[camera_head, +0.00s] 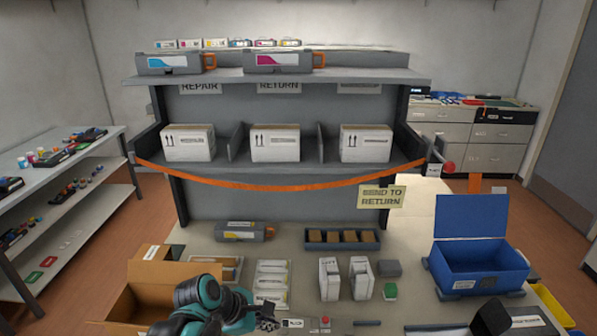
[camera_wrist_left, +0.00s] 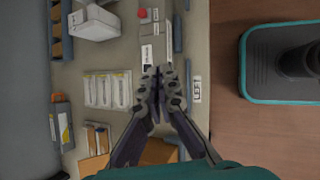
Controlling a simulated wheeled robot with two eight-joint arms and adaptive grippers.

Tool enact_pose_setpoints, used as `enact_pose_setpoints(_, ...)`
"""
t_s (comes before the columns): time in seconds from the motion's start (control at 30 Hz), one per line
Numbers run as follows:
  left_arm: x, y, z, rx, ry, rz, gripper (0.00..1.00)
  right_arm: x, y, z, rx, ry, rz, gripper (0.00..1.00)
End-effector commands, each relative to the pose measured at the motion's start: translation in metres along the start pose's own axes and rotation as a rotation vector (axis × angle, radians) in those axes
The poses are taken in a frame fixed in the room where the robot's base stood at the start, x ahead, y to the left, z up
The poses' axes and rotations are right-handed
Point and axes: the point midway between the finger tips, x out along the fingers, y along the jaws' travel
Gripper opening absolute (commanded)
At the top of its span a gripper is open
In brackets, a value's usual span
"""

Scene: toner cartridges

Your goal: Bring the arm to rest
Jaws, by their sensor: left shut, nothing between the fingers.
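My left arm, teal and dark grey, comes in at the bottom of the head view. Its left gripper (camera_head: 268,318) is over the front of the table (camera_head: 290,243), beside an open cardboard box (camera_head: 165,285). In the left wrist view the two fingers of the left gripper (camera_wrist_left: 159,72) are together with nothing between them. They point over the tabletop near its edge, close to a small white label (camera_wrist_left: 147,54). My right gripper does not show in either view.
White packets (camera_head: 270,280), two white cartons (camera_head: 330,279) and a tray of brown boxes (camera_head: 342,247) stand on the table. A blue open bin (camera_head: 480,262) is at right. An orange strap (camera_head: 280,187) hangs before the shelf.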

Motion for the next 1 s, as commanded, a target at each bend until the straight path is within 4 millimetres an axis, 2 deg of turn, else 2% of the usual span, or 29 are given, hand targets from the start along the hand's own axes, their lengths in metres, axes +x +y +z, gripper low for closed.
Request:
enact_pose_setpoints(0.03,-0.011,-0.012,-0.008,0.144,0.043,0.02,0.0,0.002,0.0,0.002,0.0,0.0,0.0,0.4)
enact_pose_setpoints(0.3,-0.062,-0.062,-0.058,1.084,0.346,0.016,0.0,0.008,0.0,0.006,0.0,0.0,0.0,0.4)
enact_pose_setpoints(0.4,-0.074,-0.077,-0.074,1.371,0.444,-0.036,0.0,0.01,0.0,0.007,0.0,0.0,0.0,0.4)
enact_pose_setpoints(0.5,-0.082,-0.087,-0.086,1.582,0.516,-0.089,0.0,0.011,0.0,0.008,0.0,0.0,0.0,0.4)
enact_pose_setpoints(0.6,-0.086,-0.092,-0.093,1.707,0.558,-0.128,0.0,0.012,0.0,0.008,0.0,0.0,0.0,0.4)
enact_pose_setpoints(0.7,-0.088,-0.094,-0.095,1.76,0.575,-0.146,0.0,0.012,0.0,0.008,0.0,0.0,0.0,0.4)
enact_pose_setpoints(1.0,-0.088,-0.094,-0.095,1.766,0.576,-0.148,0.0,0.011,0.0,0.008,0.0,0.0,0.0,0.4)
